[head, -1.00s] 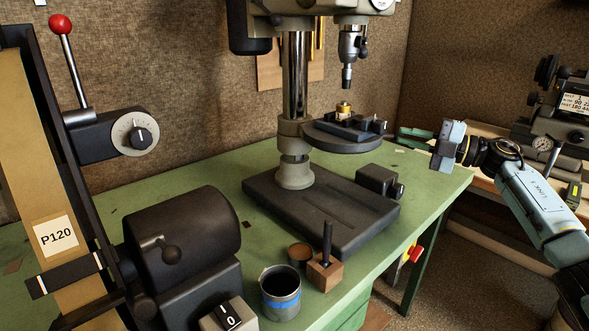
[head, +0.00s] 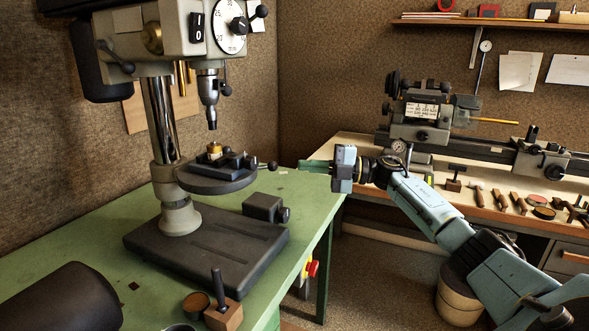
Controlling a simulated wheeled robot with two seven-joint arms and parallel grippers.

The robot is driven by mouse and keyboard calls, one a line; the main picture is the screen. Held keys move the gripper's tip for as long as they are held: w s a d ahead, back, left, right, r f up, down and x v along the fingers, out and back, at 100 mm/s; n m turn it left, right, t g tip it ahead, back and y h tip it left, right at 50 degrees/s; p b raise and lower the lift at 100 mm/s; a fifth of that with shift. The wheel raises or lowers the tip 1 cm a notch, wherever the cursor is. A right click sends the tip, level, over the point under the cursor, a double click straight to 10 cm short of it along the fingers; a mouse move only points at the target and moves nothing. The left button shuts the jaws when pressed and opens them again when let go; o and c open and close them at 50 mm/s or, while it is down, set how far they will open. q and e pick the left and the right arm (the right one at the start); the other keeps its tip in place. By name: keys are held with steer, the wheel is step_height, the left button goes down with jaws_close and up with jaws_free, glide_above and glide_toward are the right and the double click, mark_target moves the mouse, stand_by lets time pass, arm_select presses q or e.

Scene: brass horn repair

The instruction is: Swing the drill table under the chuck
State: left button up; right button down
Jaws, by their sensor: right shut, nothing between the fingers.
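The drill table (head: 205,184) is a dark round plate on the bright column (head: 161,118) of the drill press. A dark vise (head: 228,164) on it carries a small brass piece (head: 214,150). A lever with a black knob (head: 271,165) sticks out at the table's right. The silver chuck (head: 209,92) hangs above the table and shows just over the brass piece; I cannot tell whether they line up in depth. My right gripper (head: 304,166) is shut and empty, pointing left, a little right of the knob and apart from it in the picture. My left gripper is out of view.
The dark drill base (head: 200,262) stands on the green bench (head: 70,250). A wooden block with a black peg (head: 222,312) is at the front. A lathe (head: 425,125) and hand tools occupy the pale bench at right. Floor separates the benches.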

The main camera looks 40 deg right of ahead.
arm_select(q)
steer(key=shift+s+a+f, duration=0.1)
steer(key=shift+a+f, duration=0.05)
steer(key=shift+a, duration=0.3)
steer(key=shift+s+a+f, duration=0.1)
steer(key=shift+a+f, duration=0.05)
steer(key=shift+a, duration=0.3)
arm_select(e)
steer(key=d, duration=0.1)
steer(key=s+d, duration=0.1)
steer(key=d, duration=0.1)
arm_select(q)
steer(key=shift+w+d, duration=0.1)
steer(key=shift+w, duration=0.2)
